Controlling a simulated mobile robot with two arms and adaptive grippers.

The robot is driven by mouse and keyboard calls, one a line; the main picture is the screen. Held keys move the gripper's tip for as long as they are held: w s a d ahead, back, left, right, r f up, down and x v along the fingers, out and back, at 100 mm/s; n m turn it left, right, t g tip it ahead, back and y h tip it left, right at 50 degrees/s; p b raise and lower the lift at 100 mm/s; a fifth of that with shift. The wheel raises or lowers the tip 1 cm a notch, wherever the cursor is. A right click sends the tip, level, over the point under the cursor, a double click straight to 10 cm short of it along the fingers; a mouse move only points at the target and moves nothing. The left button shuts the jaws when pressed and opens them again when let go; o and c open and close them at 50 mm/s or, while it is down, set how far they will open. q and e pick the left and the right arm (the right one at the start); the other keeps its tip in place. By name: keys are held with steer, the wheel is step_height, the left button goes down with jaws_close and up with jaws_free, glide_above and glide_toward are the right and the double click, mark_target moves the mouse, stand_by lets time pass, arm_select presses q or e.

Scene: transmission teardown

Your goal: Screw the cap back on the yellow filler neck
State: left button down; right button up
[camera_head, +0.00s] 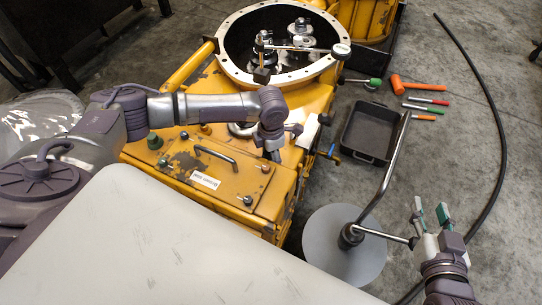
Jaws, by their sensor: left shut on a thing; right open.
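The large yellow transmission housing (215,125) stands in the middle of the view. My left gripper (273,151) points down over the right part of its top. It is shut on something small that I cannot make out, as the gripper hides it. I cannot identify the cap for certain. A yellow tube (188,66) slants along the housing's left side; I cannot tell if it is the filler neck. A dark green knob (154,141) sits on the left of the top cover. My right gripper (431,212) is open and empty over the floor at the lower right.
A round open flange (228,72) with metal parts inside is at the back. A black tray (366,143) and several tools, including an orange hammer (397,85), lie right of the housing. A round grey base (330,262) with a bent chrome post stands near my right gripper.

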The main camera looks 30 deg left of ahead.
arm_select(q)
steer(key=shift+f+b, duration=0.25)
steer(key=shift+b, duration=0.35)
steer(key=c, duration=0.7)
jaws_free()
steer(key=shift+r, duration=0.1)
steer(key=o, duration=0.4)
steer(key=shift+w, duration=0.1)
steer(key=shift+c, duration=0.2)
steer(key=shift+r, duration=0.1)
arm_select(e)
steer(key=r+t, duration=0.1)
steer(key=w+r+t, duration=0.1)
steer(key=r, duration=0.1)
steer(key=a+r+t+y, duration=0.1)
steer(key=shift+w+a+r, duration=0.1)
steer(key=shift+w+r, duration=0.2)
steer(key=shift+r, duration=0.05)
